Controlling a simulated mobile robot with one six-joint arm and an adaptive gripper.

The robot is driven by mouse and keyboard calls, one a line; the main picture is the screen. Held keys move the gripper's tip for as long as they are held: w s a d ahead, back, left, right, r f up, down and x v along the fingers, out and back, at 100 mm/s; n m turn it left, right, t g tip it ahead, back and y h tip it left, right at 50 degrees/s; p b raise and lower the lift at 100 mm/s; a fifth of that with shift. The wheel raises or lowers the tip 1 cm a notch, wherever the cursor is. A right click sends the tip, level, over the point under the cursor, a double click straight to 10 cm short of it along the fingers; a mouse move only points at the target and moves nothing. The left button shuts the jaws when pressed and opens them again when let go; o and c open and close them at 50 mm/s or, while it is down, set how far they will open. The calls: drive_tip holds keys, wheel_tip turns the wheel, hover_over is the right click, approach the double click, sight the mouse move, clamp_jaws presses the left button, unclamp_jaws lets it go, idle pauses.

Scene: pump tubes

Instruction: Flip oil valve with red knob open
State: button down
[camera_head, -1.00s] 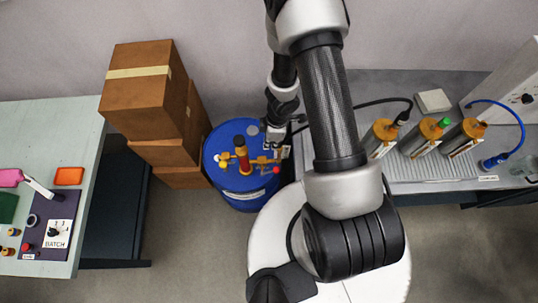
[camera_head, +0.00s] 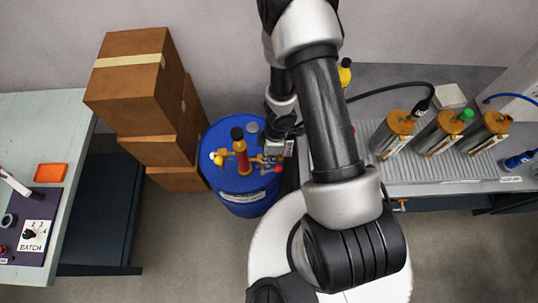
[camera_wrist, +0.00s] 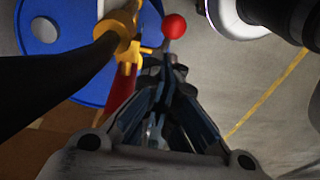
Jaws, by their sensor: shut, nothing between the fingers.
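A blue drum (camera_head: 245,197) stands on the floor in the middle of the head view, and part of its lid (camera_wrist: 80,80) shows in the wrist view. A pump with a red body and black cap (camera_head: 240,152) rises from the lid, with yellow valve pipes. The small red knob (camera_head: 278,169) is on the valve at the right side; in the wrist view it is a red ball (camera_wrist: 174,27) on a thin stem. My gripper (camera_head: 270,158) is shut and empty, close beside the knob. In the wrist view its fingertips (camera_wrist: 170,65) lie just below the ball; contact cannot be told.
Cardboard boxes (camera_head: 135,85) are stacked left of the drum. A bench (camera_head: 440,178) with several orange-topped canisters (camera_head: 400,125) stands to the right. A dark hose (camera_wrist: 55,82) crosses the left of the wrist view. Open floor (camera_head: 185,240) lies in front.

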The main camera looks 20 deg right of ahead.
sight(279, 166)
drive_tip(key=shift+s+d+f+b, duration=0.15)
drive_tip(key=shift+f+b, duration=0.3)
drive_tip(key=shift+b, duration=0.05)
drive_tip(key=shift+s+d+f+b, duration=0.2)
drive_tip(key=shift+f+b, duration=0.3)
drive_tip(key=shift+b, duration=0.05)
drive_tip(key=shift+s+d+f+b, duration=0.15)
drive_tip(key=shift+f+b, duration=0.3)
drive_tip(key=shift+b, duration=0.05)
drive_tip(key=shift+d, duration=0.15)
drive_tip(key=shift+s+d+f+y+b, duration=0.1)
drive_tip(key=shift+d+f+y+b, duration=0.1)
drive_tip(key=shift+y+b, duration=0.15)
drive_tip(key=shift+s+d+f+t+y, duration=0.1)
drive_tip(key=shift+d+t+y, duration=0.15)
drive_tip(key=shift+t+y, duration=0.1)
drive_tip(key=shift+s+d+f+y, duration=0.15)
drive_tip(key=shift+d+f+y, duration=0.1)
drive_tip(key=shift+d+y, duration=0.3)
drive_tip(key=shift+s+d+f, duration=0.1)
drive_tip(key=shift+d+f, duration=0.15)
drive_tip(key=shift+s+d+f+p, duration=0.25)
drive_tip(key=shift+d+f+p, duration=0.45)
drive_tip(key=shift+f, duration=0.35)
drive_tip(key=shift+d+f, duration=0.1)
